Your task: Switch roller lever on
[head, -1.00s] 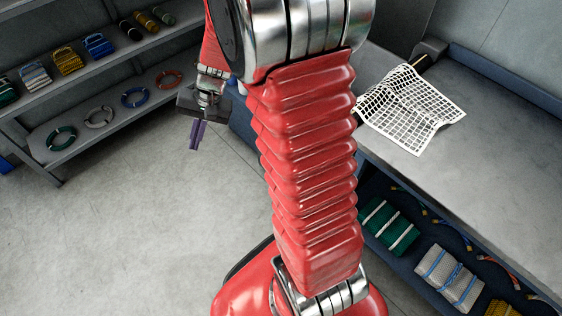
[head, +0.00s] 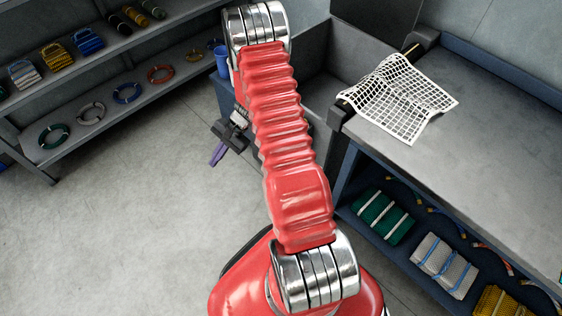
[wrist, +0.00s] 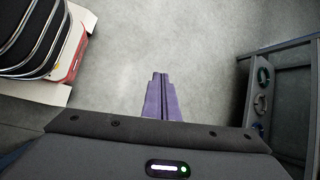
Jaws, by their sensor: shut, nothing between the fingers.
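My gripper (head: 217,155) hangs left of my red arm in the head view, with its purple fingers pointing down over the bare floor. In the wrist view the two purple fingers (wrist: 161,97) lie side by side, shut and empty. No roller lever can be made out in either view. A white net (head: 398,98) lies across a dark roller (head: 345,101) and the grey bench top, to the right of my arm. My gripper is well apart from the net.
The grey bench (head: 500,120) stands at right, with folded net bundles (head: 385,216) on its lower shelf. A shelf rack (head: 110,80) at left holds rope coils and bundles. A blue cup (head: 221,57) stands behind my arm. The floor (head: 120,220) at left is clear.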

